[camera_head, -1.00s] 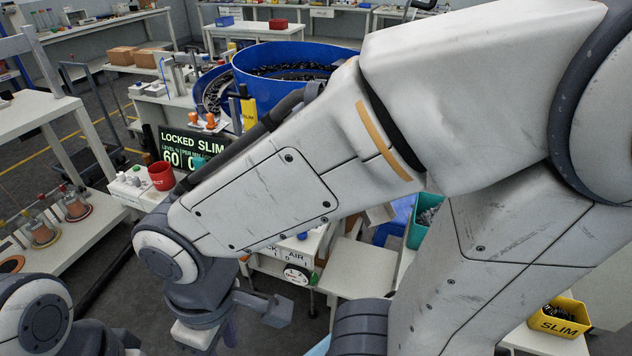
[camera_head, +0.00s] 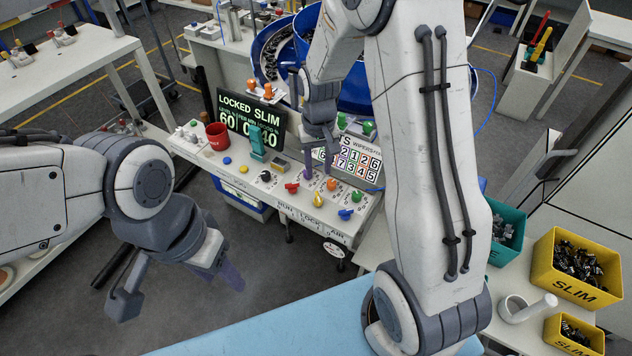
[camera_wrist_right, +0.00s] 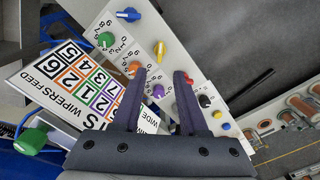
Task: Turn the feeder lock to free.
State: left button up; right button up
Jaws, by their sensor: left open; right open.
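The feeder lock appears to be the yellow knob (camera_head: 318,200) above the LOCK label on the panel's front edge. The display (camera_head: 251,120) reads LOCKED SLIM. In the right wrist view the yellow knob (camera_wrist_right: 159,50) lies beyond and between the fingertips, not touched; its position marks are too small to read. My right gripper (camera_head: 336,163) is open and empty over the panel, behind the knob in the head view; its fingers show in the wrist view (camera_wrist_right: 159,74). My left gripper (camera_head: 178,290) is open and empty over the floor, left of the panel.
A red knob (camera_head: 291,187), an orange knob (camera_head: 331,184) and a blue knob (camera_head: 345,214) sit close around the yellow one. A numbered WIPERS FEED board (camera_head: 350,160) stands behind. Yellow bins (camera_head: 575,290) stand at the right.

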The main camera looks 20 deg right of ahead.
aim_at(318, 197)
notch_tip(318, 197, down, 10)
jog(key=shift+f+p, duration=0.2)
jog(key=shift+p, duration=0.65)
grip_shut()
